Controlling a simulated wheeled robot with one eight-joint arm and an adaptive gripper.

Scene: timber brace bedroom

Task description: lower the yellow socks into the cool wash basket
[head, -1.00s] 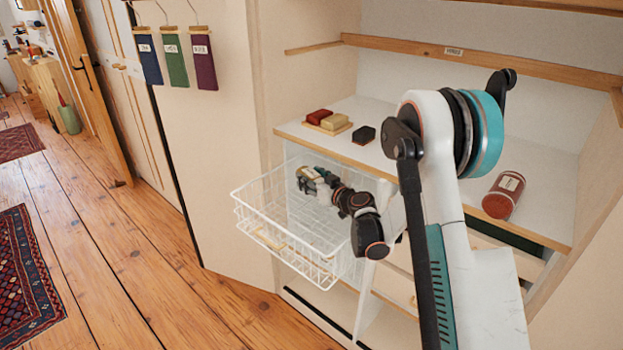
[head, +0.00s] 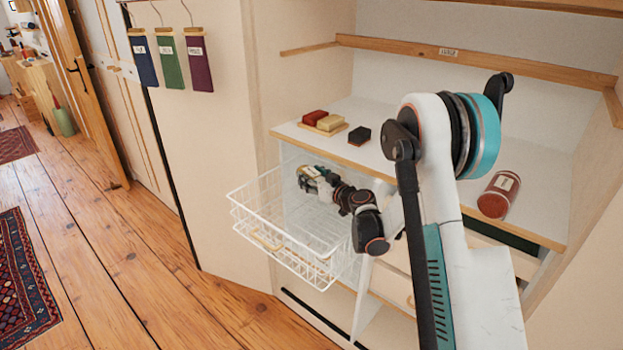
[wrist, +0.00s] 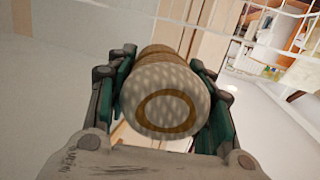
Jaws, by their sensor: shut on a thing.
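The white wire basket (head: 262,240) is pulled out from the cabinet front in the head view. Its label is not readable. My gripper (head: 308,178) is over the basket's far part; I cannot tell whether it is below the rim. In the wrist view, my gripper (wrist: 165,88) is shut on the rolled yellow socks (wrist: 165,92). The roll's near end is pale and speckled with a mustard ring, and its far part is tan. In the head view the socks are mostly hidden by the gripper.
A white shelf (head: 430,185) above the basket holds red and cream blocks (head: 322,121), a dark block (head: 359,134) and a red-brown canister (head: 499,195). Blue, green and purple hanging swatches (head: 170,62) are at the left. The wooden floor (head: 120,250) is open on the left.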

